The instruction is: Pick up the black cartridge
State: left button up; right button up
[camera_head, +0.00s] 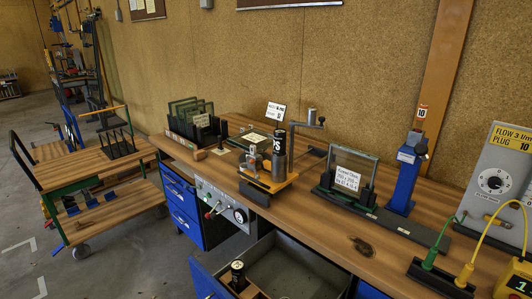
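Neither of my grippers shows in the head view. A black cylinder with a white number label (279,144), which looks like a cartridge, stands upright in the orange-based fixture (268,181) at the middle of the bench. A second black labelled cylinder (238,273) stands in the open drawer below the bench, near its left side. A small plain black upright piece (224,129) stands on the bench left of the fixture. I cannot tell which of these is the black cartridge of the task.
The wooden bench (390,240) also bears a rack of dark glass frames (191,117), a glass plate in a stand (350,178), a blue post (405,180) and a grey dial box (497,183). The open drawer (285,268) juts forward. A wooden cart (85,167) stands left.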

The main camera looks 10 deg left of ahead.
aim_at(279, 135)
jog(key=i+j, duration=0.1)
jog(key=j, duration=0.3)
jog(key=i+j, duration=0.15)
jog(key=j, duration=0.25)
jog(key=i+j, duration=0.1)
jog(key=j, duration=0.3)
jog(key=i+j, duration=0.1)
jog(key=j, duration=0.3)
jog(key=i+j, duration=0.15)
jog(key=j, duration=0.25)
jog(key=i+j, duration=0.1)
jog(key=j, duration=0.3)
jog(key=i+j, duration=0.1)
jog(key=j, duration=0.3)
jog(key=i+j, duration=0.15)
jog(key=j, duration=0.2)
